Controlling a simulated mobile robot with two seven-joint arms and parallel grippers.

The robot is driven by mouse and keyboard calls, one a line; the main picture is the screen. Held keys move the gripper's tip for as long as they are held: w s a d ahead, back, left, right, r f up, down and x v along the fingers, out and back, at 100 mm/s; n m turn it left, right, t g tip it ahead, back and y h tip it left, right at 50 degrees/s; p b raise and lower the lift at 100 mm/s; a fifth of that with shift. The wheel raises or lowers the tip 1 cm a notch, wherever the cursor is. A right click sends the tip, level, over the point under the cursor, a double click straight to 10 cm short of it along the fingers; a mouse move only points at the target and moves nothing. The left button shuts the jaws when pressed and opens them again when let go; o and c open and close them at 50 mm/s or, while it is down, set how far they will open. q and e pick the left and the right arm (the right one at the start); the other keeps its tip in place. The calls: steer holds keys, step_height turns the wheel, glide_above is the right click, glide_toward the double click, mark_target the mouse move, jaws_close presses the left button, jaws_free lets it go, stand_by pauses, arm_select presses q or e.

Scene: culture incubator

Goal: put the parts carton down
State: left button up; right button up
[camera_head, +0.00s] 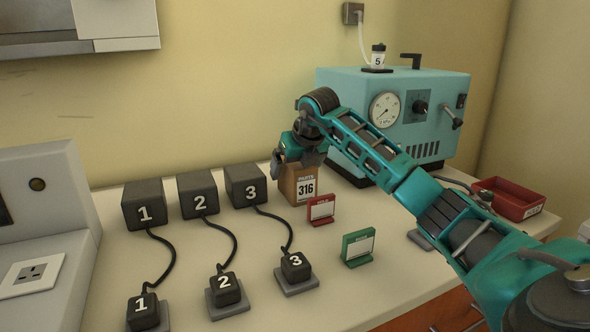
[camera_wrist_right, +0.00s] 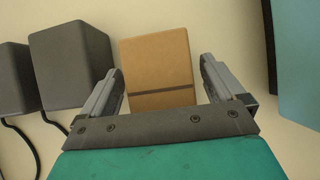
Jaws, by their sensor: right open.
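The parts carton (camera_head: 299,186) is a brown box with a white label reading PARTS 316. It stands upright on the table beside block 3, left of the teal incubator. My right gripper (camera_head: 290,158) is above the carton's top in the head view. In the right wrist view the carton (camera_wrist_right: 157,65) lies between and beyond the two open fingers of my right gripper (camera_wrist_right: 162,82), with gaps on both sides. My left gripper is not in the head view.
Black blocks numbered 1, 2 and 3 (camera_head: 246,186) have cables to smaller numbered plugs (camera_head: 296,266) in front. A red card holder (camera_head: 321,209) and a green card holder (camera_head: 358,248) stand near the carton. The teal incubator (camera_head: 440,100) and red tray (camera_head: 510,199) are to the right.

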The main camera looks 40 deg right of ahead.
steer(key=p+v, duration=0.1)
steer(key=v, duration=0.9)
steer(key=shift+r, duration=0.1)
steer(key=shift+s+r+p, duration=0.3)
steer(key=shift+s+r, duration=0.05)
steer(key=shift+r, duration=0.05)
